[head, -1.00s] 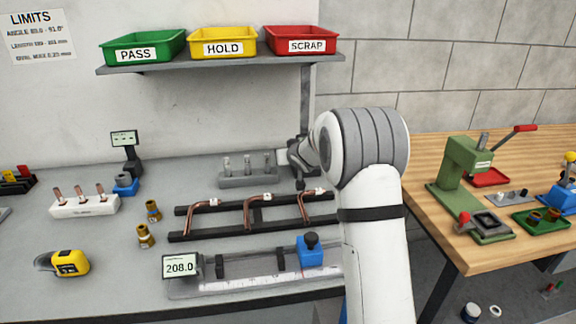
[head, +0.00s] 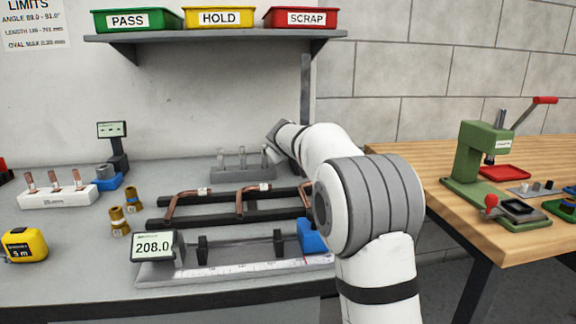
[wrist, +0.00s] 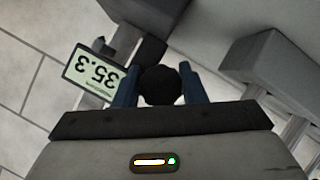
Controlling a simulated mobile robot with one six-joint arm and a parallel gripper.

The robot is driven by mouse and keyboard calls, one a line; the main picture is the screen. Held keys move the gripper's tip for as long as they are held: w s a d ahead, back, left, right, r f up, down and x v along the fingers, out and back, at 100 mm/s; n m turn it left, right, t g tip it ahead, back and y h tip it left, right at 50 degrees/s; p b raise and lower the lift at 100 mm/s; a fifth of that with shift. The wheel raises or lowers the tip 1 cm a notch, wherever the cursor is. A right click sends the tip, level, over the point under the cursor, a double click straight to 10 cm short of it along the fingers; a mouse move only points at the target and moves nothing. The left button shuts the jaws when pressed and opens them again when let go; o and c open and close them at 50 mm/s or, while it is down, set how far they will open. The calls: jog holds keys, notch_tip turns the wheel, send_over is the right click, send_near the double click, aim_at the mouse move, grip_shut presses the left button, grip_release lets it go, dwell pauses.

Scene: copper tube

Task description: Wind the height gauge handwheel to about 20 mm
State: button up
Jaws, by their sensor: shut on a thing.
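In the wrist view, my gripper (wrist: 158,80) has its two blue fingers on either side of a dark round knob (wrist: 160,90), which I take to be the height gauge handwheel. It is shut on this knob. Next to it, at the upper left, a small display (wrist: 95,75) reads 35.3, upside down in the picture. My wrist housing hides what lies below the knob.
A bench (head: 60,275) holds copper tubes on a black rack (head: 200,215), a length fixture (head: 225,262) whose display reads 208.0, brass fittings (head: 120,222) and a yellow tape measure (head: 25,245). A wooden table (head: 440,150) with a green press (head: 475,150) stands to the right.

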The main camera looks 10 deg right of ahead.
jog(key=shift+a+r, duration=0.15)
jog(key=shift+r, duration=0.15)
